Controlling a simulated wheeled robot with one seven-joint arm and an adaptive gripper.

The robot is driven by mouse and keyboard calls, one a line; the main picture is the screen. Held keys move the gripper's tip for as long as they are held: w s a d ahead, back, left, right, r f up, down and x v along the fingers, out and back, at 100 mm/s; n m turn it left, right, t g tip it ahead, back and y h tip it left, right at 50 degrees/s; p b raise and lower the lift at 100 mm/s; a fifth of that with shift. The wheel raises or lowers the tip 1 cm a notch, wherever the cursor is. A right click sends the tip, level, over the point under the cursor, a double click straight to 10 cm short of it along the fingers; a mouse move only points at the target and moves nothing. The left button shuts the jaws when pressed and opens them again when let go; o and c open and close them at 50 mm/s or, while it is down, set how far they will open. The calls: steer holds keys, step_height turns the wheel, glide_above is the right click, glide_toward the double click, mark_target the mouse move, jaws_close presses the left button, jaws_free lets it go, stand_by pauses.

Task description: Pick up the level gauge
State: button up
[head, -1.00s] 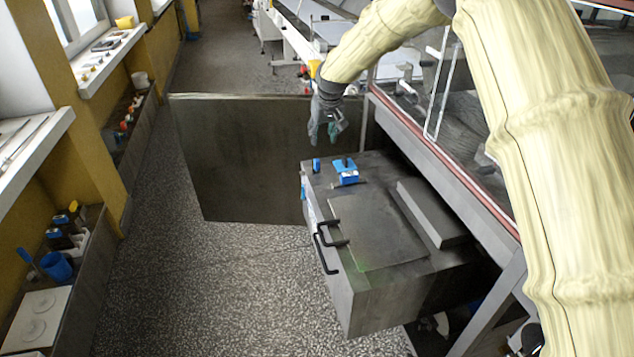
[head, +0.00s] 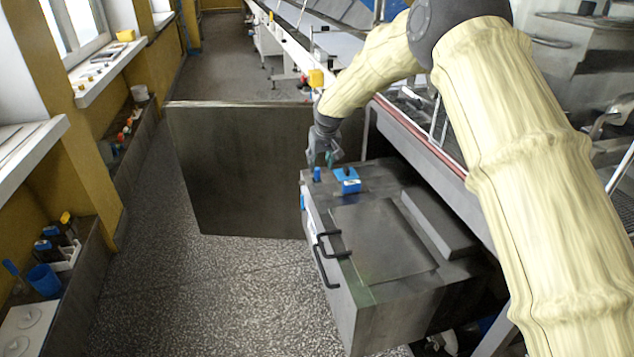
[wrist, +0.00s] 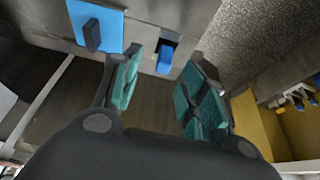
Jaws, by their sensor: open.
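A small upright blue piece (head: 317,174) stands near the far left corner of the grey metal box top. It also shows in the wrist view (wrist: 165,57), ahead of and between the fingertips. A larger blue block (head: 347,181) with a dark upright part sits to its right; the wrist view shows this block (wrist: 107,32) at top left. I cannot tell for certain which of the two is the level gauge. My gripper (head: 322,159) is open and empty, with teal finger pads, just above and behind the small blue piece. I see no clear contact.
The grey box (head: 362,299) has black handles (head: 328,258) on its near left side and a raised slab (head: 438,225) at right. A large dark panel (head: 235,170) stands behind it. A machine frame (head: 425,140) runs along the right. The speckled floor (head: 200,285) at left is clear.

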mark_target(317, 168)
steer(key=shift+a+x, duration=0.15)
steer(key=shift+x, duration=1.2)
steer(key=shift+a+x, duration=0.1)
steer(key=shift+x, duration=1.25)
steer(key=shift+w, duration=0.15)
steer(key=shift+r, duration=0.1)
jaws_close()
